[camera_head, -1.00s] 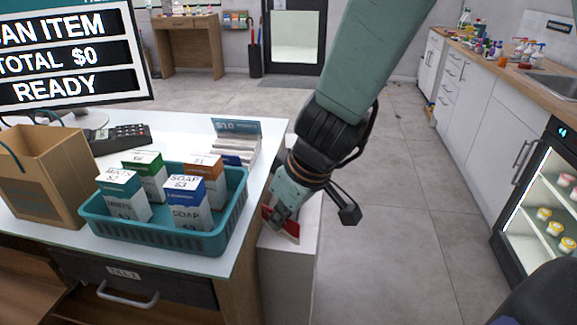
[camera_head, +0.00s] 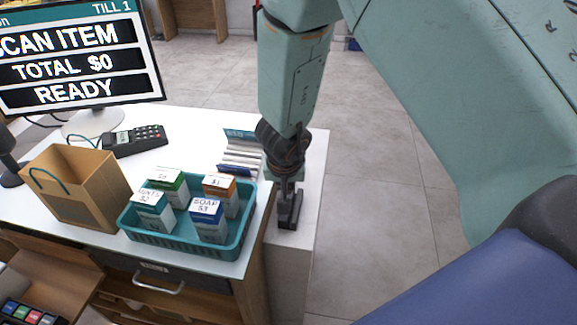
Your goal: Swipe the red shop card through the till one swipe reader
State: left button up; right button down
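The till screen (camera_head: 75,65) at the upper left is headed TILL 1 and reads SCAN ITEM, TOTAL $0, READY. A dark card terminal with keys (camera_head: 135,140) lies on the white counter in front of it; I cannot tell whether its slot is the swipe reader. My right arm comes in from the right, and its gripper (camera_head: 290,210) points down at the narrow white stand right of the counter. Its dark fingers are small and seen edge-on, so I cannot tell if they are open. No red card shows now; the gripper may hide it. My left gripper is out of view.
A teal basket (camera_head: 188,243) with several small boxes stands at the counter's front edge. A brown paper bag (camera_head: 75,190) is left of it, and a leaflet rack (camera_head: 240,153) is behind it. The floor right of the white stand (camera_head: 307,180) is clear.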

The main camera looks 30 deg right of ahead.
jog(key=shift+m+h, duration=0.3)
jog(key=shift+m, duration=0.6)
jog(key=f+b, duration=0.2)
jog(key=d+f+b, duration=0.1)
jog(key=f+b, duration=0.2)
jog(key=shift+s+d+f, duration=0.1)
jog(key=shift+d+f, duration=0.05)
jog(key=shift+f, duration=0.05)
jog(key=shift+a+f+b, duration=0.2)
jog(key=shift+f+b, duration=0.15)
jog(key=shift+b, duration=0.2)
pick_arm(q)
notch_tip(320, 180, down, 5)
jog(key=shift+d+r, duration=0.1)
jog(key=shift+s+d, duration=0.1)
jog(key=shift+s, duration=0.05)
pick_arm(e)
jog(key=shift+d, duration=0.15)
pick_arm(q)
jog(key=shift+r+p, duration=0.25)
jog(key=shift+p, duration=0.1)
pick_arm(e)
jog(key=shift+a, duration=0.2)
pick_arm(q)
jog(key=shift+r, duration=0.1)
pick_arm(e)
jog(key=shift+d, duration=0.1)
